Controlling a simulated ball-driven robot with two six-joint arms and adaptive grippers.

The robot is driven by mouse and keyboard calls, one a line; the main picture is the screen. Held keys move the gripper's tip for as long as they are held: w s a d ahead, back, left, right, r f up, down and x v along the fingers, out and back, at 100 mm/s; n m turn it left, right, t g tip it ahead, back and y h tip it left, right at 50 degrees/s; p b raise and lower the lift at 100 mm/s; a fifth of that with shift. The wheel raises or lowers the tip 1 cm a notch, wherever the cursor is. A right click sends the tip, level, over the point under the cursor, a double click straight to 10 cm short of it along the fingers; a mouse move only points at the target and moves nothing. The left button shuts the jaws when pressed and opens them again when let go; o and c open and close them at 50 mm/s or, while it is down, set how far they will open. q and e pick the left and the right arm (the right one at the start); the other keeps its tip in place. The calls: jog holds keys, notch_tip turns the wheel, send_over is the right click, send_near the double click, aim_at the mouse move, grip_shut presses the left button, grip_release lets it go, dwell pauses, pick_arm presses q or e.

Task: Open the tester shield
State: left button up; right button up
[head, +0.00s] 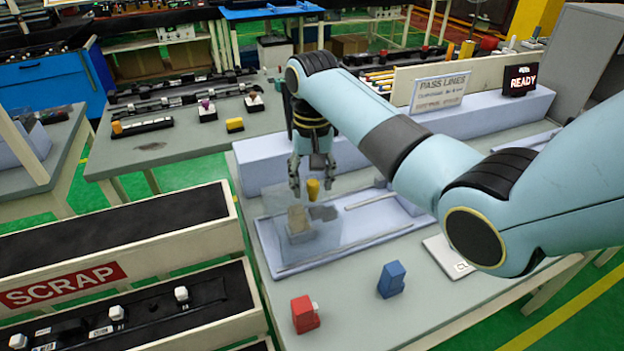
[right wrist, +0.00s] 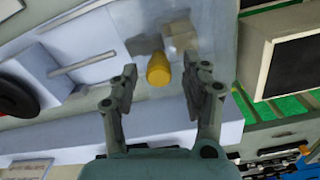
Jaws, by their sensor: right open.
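The tester shield (head: 268,232) is a clear panel over the left part of the pale tester tray (head: 375,240). A tan block (head: 298,219) shows through it. A yellow knob (head: 313,191) stands at the shield's far side; I cannot tell the shield's exact tilt. My right gripper (head: 311,182) is open, pointing down at the knob. In the right wrist view the knob (right wrist: 159,72) lies between the open fingertips (right wrist: 161,78), with gaps on both sides and no visible contact. My left gripper is not in view.
A red block (head: 304,315) and a blue block (head: 391,280) sit on the front of the bench. The scrap bin (head: 120,225) stands to the left.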

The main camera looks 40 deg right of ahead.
jog(key=shift+s+f, duration=0.15)
jog(key=shift+f, duration=0.2)
jog(key=shift+c, duration=1.9)
jog(key=c, duration=0.4)
grip_shut()
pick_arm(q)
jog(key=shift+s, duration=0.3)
